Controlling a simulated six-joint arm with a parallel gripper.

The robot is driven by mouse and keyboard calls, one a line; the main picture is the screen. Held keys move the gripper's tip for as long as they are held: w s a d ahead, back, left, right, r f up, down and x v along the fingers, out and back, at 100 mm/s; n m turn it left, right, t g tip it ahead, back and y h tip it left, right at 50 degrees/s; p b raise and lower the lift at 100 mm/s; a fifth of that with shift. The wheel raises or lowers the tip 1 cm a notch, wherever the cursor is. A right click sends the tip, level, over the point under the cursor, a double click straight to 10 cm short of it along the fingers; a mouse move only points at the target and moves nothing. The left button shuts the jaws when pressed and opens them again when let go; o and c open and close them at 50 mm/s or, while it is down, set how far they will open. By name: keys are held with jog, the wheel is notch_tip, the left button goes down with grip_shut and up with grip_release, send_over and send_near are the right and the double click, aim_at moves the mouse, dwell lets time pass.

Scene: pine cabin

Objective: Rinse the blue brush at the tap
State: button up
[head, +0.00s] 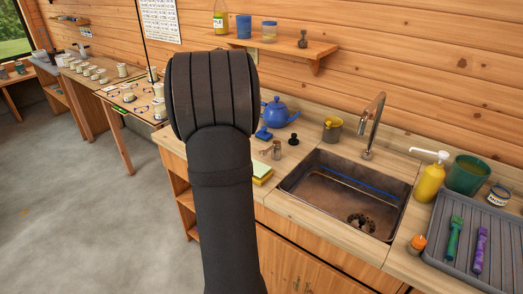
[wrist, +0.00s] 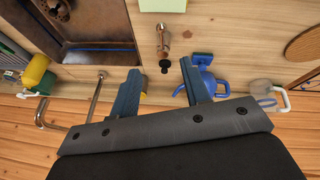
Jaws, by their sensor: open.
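My gripper (wrist: 160,66) is open and empty in the wrist view, its fingers apart above the counter; in the head view my arm hides it. The metal tap (head: 373,128) rises behind the sink (head: 295,188); no water shows. The tap also appears at left in the wrist view (wrist: 95,98). No blue brush is clearly recognisable. A small blue item (head: 263,134) lies by the teapot; I cannot tell if it is a brush. A thin blue strip (head: 355,183) runs along the sink's inside. Green (head: 454,239) and purple (head: 480,250) brush-like tools lie on the grey drying rack (head: 506,245).
A yellow soap bottle (head: 429,180) and green tub (head: 467,175) stand right.

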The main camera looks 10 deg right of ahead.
aim_at(262, 152)
jog(key=x, duration=1.7)
jog(key=shift+a, duration=0.1)
grip_shut()
